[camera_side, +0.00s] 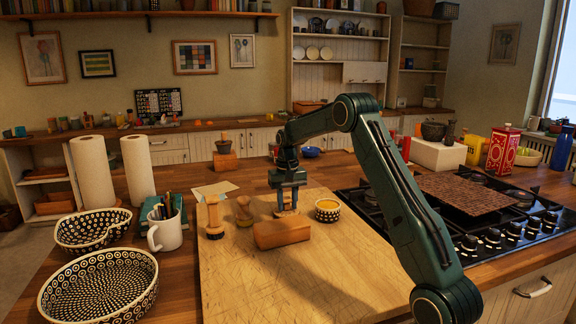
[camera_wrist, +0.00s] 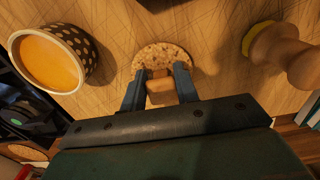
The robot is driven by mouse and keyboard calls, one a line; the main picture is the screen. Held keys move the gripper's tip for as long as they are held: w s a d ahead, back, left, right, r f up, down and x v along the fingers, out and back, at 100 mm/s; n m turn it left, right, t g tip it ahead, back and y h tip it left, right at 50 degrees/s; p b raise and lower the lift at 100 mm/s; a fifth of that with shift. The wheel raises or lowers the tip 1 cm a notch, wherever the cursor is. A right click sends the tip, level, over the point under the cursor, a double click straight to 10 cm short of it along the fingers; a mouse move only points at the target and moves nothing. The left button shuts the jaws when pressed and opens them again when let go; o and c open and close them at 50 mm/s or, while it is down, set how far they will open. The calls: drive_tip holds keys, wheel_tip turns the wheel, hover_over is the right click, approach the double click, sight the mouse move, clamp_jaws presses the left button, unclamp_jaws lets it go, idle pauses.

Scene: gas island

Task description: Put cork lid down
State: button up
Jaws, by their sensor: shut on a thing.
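My gripper (camera_side: 287,205) points straight down over the light wooden board (camera_side: 300,285). It is shut on the wooden knob of the cork lid (camera_side: 286,212). In the wrist view the lid is a round speckled cork disc (camera_wrist: 163,53), with its knob between the two fingers (camera_wrist: 160,82). The lid looks level and is at or just above the board; I cannot tell whether it touches. A dotted bowl (camera_side: 327,212) with yellow-orange contents stands close to its right in the side view. The bowl is at upper left in the wrist view (camera_wrist: 50,60).
Two wooden turned pieces (camera_side: 214,219) (camera_side: 243,211) stand left of my gripper. A wooden block (camera_side: 282,233) lies in front of the lid. The gas hob (camera_side: 500,232) is at right; patterned dishes (camera_side: 98,290) and a mug (camera_side: 165,232) are at left. The board's front is clear.

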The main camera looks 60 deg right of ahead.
sight(287, 200)
drive_tip(key=shift+f, duration=0.4)
drive_tip(key=shift+f, duration=0.1)
drive_tip(key=o, duration=1)
drive_tip(key=shift+c, duration=0.2)
wheel_tip(287, 200, up, 12)
drive_tip(key=shift+r, duration=0.2)
idle(0.3)
